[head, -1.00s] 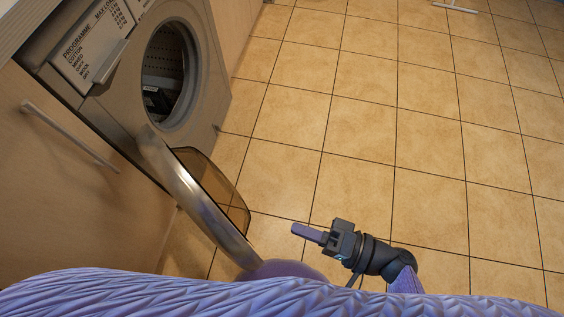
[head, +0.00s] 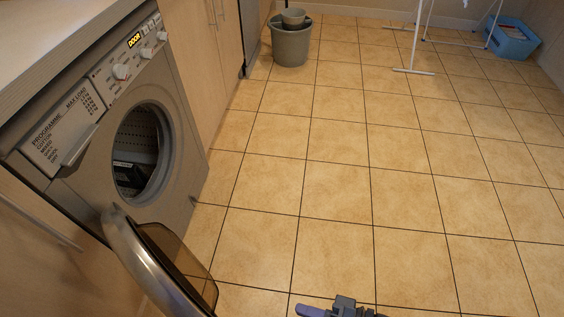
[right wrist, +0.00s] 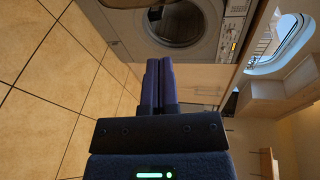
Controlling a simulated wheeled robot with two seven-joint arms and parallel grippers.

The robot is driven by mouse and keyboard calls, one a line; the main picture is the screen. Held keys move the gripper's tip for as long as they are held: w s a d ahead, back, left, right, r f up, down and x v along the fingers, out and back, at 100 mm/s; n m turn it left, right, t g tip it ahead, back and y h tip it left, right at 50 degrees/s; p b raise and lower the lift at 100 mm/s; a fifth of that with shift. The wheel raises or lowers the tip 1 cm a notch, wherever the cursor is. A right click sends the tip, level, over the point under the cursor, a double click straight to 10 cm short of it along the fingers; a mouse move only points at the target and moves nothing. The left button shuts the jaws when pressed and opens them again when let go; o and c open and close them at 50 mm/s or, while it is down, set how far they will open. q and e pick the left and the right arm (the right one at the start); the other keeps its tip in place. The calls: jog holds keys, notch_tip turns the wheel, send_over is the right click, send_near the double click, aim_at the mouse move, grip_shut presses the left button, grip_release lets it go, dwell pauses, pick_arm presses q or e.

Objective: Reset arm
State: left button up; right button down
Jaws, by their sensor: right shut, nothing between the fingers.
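My right gripper (head: 303,310) shows at the bottom edge of the head view, over the tiled floor, to the right of the open washer door. In the right wrist view its two purple fingers (right wrist: 158,82) lie together with nothing between them. The washing machine (head: 140,150) stands at the left with its round door (head: 150,262) swung open toward me. A dark item lies inside the drum (head: 130,178). The washing machine also shows at the top of the right wrist view (right wrist: 205,48). My left gripper is not in view.
Wooden cabinets (head: 200,50) run along the left. A grey bucket (head: 291,45) stands at the back, with a white drying rack (head: 414,71) and a blue basket (head: 512,40) farther right. The tiled floor (head: 330,170) in the middle is clear.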

jog(key=s+d+f+m+g+h+p, duration=0.25)
jog(key=d+f+h+p, duration=0.25)
jog(key=d+f+h, duration=0.3)
pick_arm(q)
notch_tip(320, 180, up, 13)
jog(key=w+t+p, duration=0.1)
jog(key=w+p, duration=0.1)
jog(key=p, duration=0.6)
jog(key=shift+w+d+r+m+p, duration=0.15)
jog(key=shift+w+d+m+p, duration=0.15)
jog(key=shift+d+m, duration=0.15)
pick_arm(e)
jog(key=s+d+n+g+h, duration=0.1)
jog(key=s+d+n+h, duration=0.2)
jog(key=s, duration=0.8)
jog(key=s+d+n+g+h, duration=0.2)
jog(key=s+d+n+h, duration=0.2)
jog(key=s+n, duration=0.3)
jog(key=s+d, duration=0.1)
jog(key=s, duration=0.3)
jog(key=shift+s+d, duration=0.2)
jog(key=shift+d, duration=0.2)
